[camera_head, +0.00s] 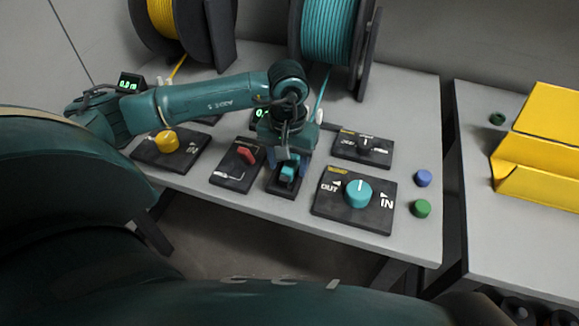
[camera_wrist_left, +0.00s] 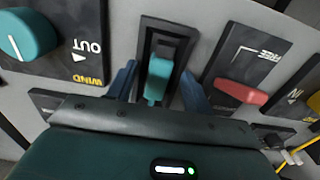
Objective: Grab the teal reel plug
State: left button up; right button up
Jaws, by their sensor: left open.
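The teal reel plug (camera_head: 287,173) sits in a black holder (camera_head: 283,189) on the grey table. In the left wrist view the plug (camera_wrist_left: 158,80) stands in the slot of its holder (camera_wrist_left: 171,27). My left gripper (camera_head: 291,160) is right over the plug. It also shows in the left wrist view (camera_wrist_left: 160,88), open, with one blue finger on each side of the plug and a gap visible on both sides. My right gripper is not seen.
A panel with a red lever (camera_head: 247,154) lies left of the holder, and a panel with a teal knob (camera_head: 357,193) lies right. A yellow knob (camera_head: 166,141) is further left. Teal (camera_head: 334,30) and yellow (camera_head: 158,18) cable reels stand behind. Blue (camera_head: 423,178) and green (camera_head: 421,208) buttons are at right.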

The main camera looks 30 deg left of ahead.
pick_arm(q)
jog(key=shift+f, duration=0.3)
jog(key=shift+c, duration=0.3)
grip_shut()
